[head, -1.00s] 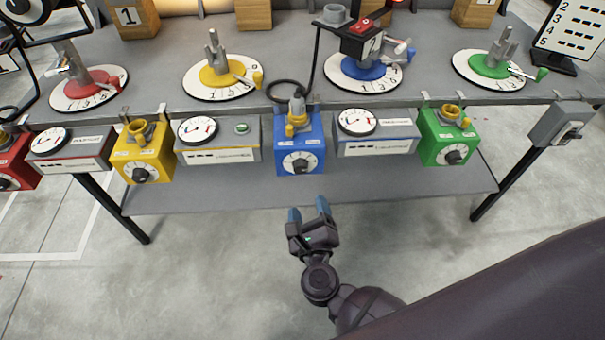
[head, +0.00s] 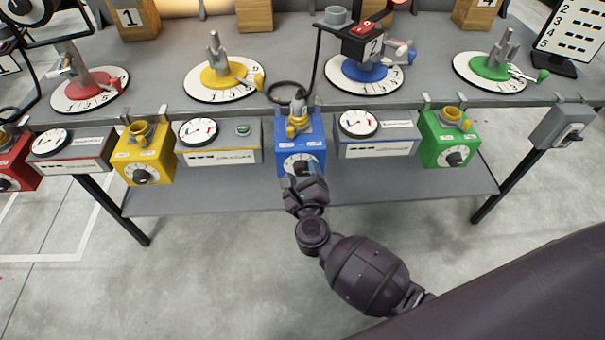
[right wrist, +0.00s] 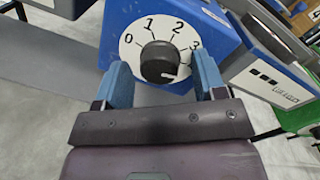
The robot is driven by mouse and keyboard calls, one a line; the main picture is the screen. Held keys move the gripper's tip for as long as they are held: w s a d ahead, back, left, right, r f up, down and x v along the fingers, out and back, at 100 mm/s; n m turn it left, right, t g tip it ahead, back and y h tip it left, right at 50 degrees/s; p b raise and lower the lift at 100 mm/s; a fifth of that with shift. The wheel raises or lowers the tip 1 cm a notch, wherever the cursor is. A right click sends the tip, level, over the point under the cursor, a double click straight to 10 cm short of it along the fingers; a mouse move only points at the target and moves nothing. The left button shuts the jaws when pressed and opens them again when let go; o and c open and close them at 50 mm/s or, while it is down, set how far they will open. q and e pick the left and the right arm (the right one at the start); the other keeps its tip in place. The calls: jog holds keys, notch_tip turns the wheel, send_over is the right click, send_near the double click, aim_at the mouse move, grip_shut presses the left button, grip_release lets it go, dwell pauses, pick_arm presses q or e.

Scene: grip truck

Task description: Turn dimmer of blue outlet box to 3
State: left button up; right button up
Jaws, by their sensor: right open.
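The blue outlet box (head: 286,142) hangs at the front edge of the table in the head view. It fills the upper middle of the right wrist view (right wrist: 117,26). Its white dial (right wrist: 134,35) shows 0, 1, 2 and 3 around a black dimmer knob (right wrist: 156,58). The knob's white mark points to the lower right, below the 3. My right gripper (head: 297,178) is at the front of the box and partly hides the dial in the head view. In the right wrist view its blue fingers (right wrist: 162,76) are open, one on each side of the knob. My left gripper is out of view.
A yellow box (head: 128,169) and a green box (head: 436,150) hang farther along the same edge. Grey meter boxes (head: 220,159) (head: 376,149) flank the blue box. A grey shelf (head: 400,193) lies below; open floor is in front.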

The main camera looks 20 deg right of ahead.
jog(key=c, duration=0.9)
jog(key=shift+r+n+p, duration=0.2)
jog(key=shift+n+p, duration=0.35)
jog(key=shift+n, duration=0.05)
jog(key=shift+r+n+p, duration=0.1)
jog(key=shift+n+p, duration=0.75)
jog(key=shift+n, duration=0.25)
jog(key=shift+n+p, duration=0.75)
jog(key=shift+n, duration=0.25)
jog(key=shift+f+n+p, duration=0.2)
jog(key=shift+n+p, duration=0.45)
jog(key=shift+n, duration=0.45)
jog(key=shift+f, duration=0.1)
